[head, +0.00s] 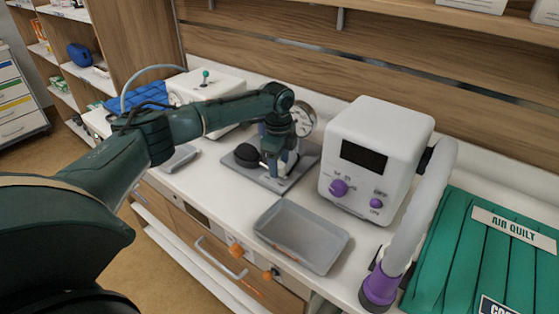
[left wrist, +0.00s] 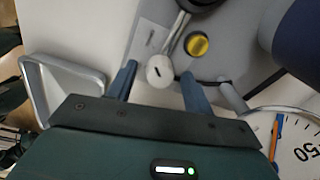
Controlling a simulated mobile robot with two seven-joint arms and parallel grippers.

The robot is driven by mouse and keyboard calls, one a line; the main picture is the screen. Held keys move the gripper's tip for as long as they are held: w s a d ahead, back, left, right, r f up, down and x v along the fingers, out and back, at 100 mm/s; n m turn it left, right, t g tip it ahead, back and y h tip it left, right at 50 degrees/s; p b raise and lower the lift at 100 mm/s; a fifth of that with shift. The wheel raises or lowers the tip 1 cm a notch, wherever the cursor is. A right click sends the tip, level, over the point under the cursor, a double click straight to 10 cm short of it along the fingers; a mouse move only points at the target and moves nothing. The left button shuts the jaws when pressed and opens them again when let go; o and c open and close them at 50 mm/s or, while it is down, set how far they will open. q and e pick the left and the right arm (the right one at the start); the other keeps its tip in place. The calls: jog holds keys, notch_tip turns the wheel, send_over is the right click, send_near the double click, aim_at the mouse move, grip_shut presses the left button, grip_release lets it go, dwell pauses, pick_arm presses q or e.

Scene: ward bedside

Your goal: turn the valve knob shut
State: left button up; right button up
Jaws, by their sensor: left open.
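A small white round knob (left wrist: 160,75) with a short black line on its top shows in the left wrist view, which I take for the valve knob. My left gripper (left wrist: 159,84) is open, with one blue-grey finger on each side of the knob. I cannot tell whether the fingers touch it. In the head view my left gripper (head: 281,170) points down over a grey base plate (head: 269,185), and it hides the knob there. A pressure gauge (head: 303,119) stands behind the gripper; part of its dial (left wrist: 298,150) shows in the left wrist view. My right gripper is not in view.
A yellow button (left wrist: 198,44) is close to the knob. A black round part (head: 247,155) sits left of my gripper. A white machine (head: 395,125) with purple knobs stands to the right. An empty grey tray (head: 318,262) lies in front.

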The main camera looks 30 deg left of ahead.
pick_arm(q)
jog(key=shift+f, duration=0.1)
jog(key=shift+c, duration=0.3)
jog(key=c, duration=0.9)
jog(key=n, duration=0.9)
jog(key=shift+d, duration=0.1)
jog(key=n, duration=0.5)
jog(key=shift+w+n, duration=0.1)
jog(key=shift+n, duration=1.8)
